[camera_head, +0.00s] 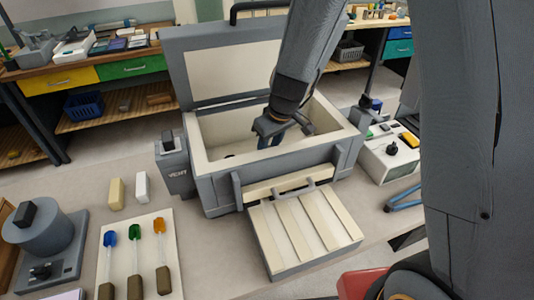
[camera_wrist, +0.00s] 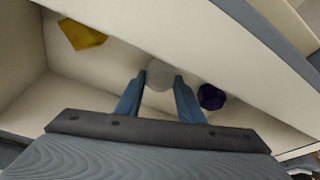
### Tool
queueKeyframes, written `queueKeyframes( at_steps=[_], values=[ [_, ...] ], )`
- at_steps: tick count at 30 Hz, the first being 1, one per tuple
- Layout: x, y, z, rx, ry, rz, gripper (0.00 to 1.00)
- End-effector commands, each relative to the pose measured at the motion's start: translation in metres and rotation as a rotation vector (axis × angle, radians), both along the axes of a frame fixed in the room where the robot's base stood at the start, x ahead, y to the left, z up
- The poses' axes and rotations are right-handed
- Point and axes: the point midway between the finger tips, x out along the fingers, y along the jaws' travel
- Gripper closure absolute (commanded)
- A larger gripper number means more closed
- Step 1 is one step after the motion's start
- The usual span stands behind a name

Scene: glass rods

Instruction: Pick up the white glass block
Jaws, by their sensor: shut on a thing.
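The white glass block (camera_wrist: 160,77) is between the fingertips of my gripper (camera_wrist: 160,84) in the wrist view, and my gripper is shut on it. The block looks pale, and its lower part is partly hidden by the fingers. In the head view, my gripper (camera_head: 277,138) reaches down inside the grey box (camera_head: 345,142) with cream inner walls; the white block cannot be made out there.
In the wrist view, a yellow block (camera_wrist: 82,36) lies left and a dark purple block (camera_wrist: 211,97) lies close to the right finger. The box walls surround my gripper. The raised lid (camera_head: 225,70) stands behind. Tools with blue, green and orange ends lie on a board (camera_head: 172,230).

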Motion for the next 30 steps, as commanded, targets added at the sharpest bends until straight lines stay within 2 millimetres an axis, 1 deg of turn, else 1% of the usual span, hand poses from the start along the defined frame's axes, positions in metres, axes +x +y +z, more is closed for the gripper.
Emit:
queueKeyframes(
  at_steps=[5,8,11,18,22,25,30],
  values=[
    [0.0,0.0,0.002,0.001,-0.001,0.0,0.92],
    [0.001,0.0,0.008,0.0,-0.003,0.002,0.92],
    [0.001,0.001,0.019,0.002,-0.003,0.001,0.92],
    [0.002,0.001,0.061,0.003,-0.007,0.002,0.92],
    [0.002,0.0,0.081,0.001,-0.006,0.001,0.92],
    [0.002,0.001,0.091,0.003,-0.004,0.001,0.92],
    [0.001,0.001,0.1,0.001,-0.002,0.0,0.92]
  ],
)
